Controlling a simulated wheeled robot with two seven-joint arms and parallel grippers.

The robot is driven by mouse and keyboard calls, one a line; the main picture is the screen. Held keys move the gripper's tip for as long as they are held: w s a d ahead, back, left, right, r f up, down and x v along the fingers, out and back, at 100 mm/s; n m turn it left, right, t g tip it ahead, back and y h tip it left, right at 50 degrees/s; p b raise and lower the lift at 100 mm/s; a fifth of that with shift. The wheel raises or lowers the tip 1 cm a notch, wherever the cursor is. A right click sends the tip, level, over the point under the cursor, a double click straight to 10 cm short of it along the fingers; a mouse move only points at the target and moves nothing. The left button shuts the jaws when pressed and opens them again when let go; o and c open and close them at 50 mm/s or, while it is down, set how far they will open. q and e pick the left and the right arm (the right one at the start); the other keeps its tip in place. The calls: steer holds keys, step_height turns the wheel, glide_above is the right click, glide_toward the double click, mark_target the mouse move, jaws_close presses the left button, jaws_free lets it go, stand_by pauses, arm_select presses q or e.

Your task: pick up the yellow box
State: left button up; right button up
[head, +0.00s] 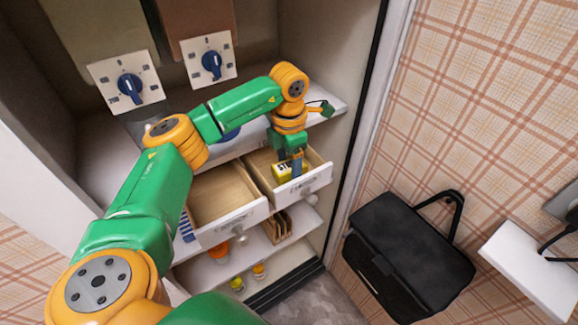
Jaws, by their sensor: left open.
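The yellow box (282,173) with dark lettering lies in the right open drawer (318,178) of the cabinet. My left gripper (288,172) points down into that drawer, right at the box. Its fingers cover part of the box, and I cannot tell whether they touch it. The jaws are open. My right gripper does not show.
A second open drawer (225,199) to the left looks empty. Dial panels (124,81) hang above. Lower shelves hold a wooden rack (278,227) and small orange and yellow items. A black bag (408,256) hangs by the plaid wall, near a white shelf (530,270).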

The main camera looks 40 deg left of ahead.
arm_select(q)
steer(key=shift+w+a+f, duration=0.1)
steer(key=shift+c, duration=0.9)
jaws_close()
